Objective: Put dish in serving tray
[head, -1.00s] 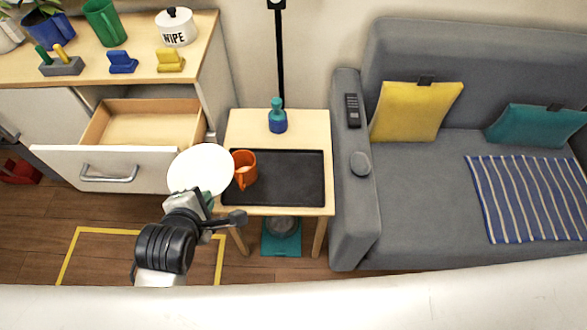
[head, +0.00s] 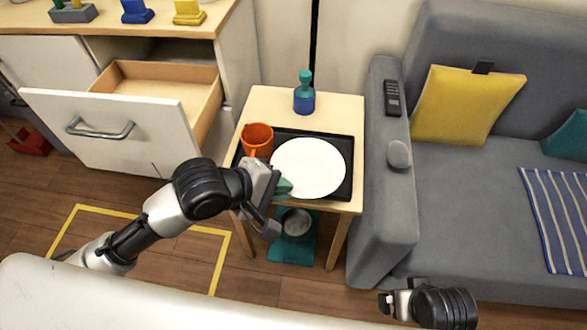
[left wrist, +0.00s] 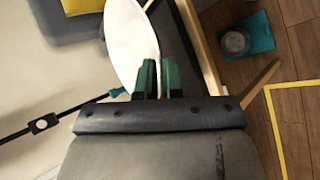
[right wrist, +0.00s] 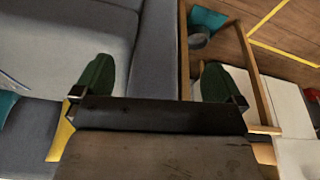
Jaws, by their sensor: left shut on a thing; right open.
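The dish is a white round plate (head: 308,168), over the right part of the black serving tray (head: 347,187) on the small wooden table. My left gripper (head: 284,187) is shut on the plate's near left edge. In the left wrist view the green fingertips (left wrist: 157,80) pinch the rim of the plate (left wrist: 130,40). I cannot tell whether the plate touches the tray. An orange mug (head: 257,139) stands at the tray's left end, beside the plate. My right gripper (head: 392,299) is at the lower right, in front of the sofa; its fingers (right wrist: 155,80) are apart and empty.
A blue-teal bottle (head: 304,95) stands on the table (head: 262,101) behind the tray. The grey sofa (head: 383,217) is close on the right, with a remote (head: 392,98) on its arm. An open drawer (head: 120,132) juts out at the left.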

